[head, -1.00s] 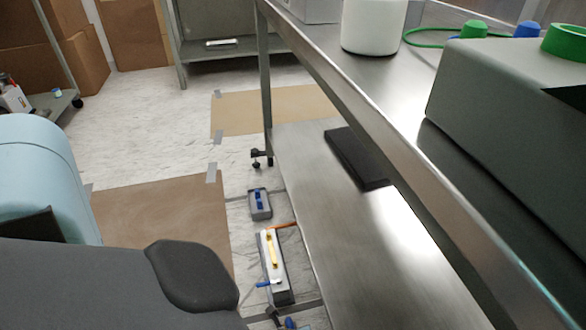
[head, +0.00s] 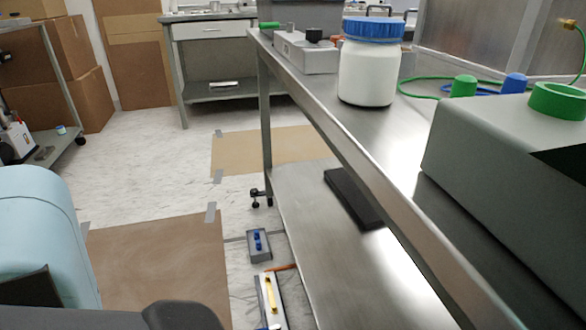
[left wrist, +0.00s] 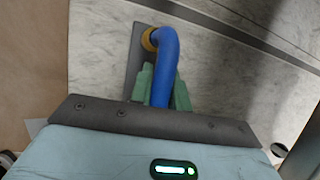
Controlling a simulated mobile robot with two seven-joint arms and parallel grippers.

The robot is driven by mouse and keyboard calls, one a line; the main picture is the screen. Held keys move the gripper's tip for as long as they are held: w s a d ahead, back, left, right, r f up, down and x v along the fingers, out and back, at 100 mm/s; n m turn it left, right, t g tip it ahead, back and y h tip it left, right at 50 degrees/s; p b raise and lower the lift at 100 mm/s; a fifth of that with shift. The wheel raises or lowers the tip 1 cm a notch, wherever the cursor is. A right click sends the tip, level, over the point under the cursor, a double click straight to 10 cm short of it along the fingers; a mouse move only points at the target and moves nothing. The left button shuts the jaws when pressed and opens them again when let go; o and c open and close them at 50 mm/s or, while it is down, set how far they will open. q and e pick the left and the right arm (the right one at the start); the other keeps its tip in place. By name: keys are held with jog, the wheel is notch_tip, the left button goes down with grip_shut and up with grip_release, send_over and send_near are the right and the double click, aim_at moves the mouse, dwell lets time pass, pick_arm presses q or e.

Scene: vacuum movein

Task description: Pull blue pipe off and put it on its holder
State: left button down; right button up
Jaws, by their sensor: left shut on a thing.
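In the left wrist view the blue pipe (left wrist: 166,62) is a curved tube with a brass-coloured ring (left wrist: 150,39) at its far end. The green fingers of my left gripper (left wrist: 161,88) are shut around the pipe. The brass end lies over a dark grey plate (left wrist: 133,62) near the floor; I cannot tell whether it is still joined to it. In the head view my left gripper and the held pipe are out of sight. My right gripper is not in view. I cannot tell which thing is the pipe's holder.
A steel bench (head: 350,150) with a lower shelf (head: 320,215) runs along the right. On it stand a white jar (head: 367,75) and a grey box (head: 505,140). A small grey block with blue fittings (head: 258,245) and a yellow-handled unit (head: 270,295) sit on the floor.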

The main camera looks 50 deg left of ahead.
pick_arm(q)
jog(key=shift+f, duration=0.4)
jog(key=shift+f+b, duration=0.2)
jog(key=shift+b, duration=0.1)
jog(key=shift+f, duration=0.5)
dwell(0.4)
jog(key=c, duration=1.4)
grip_release()
jog(key=shift+o, duration=0.7)
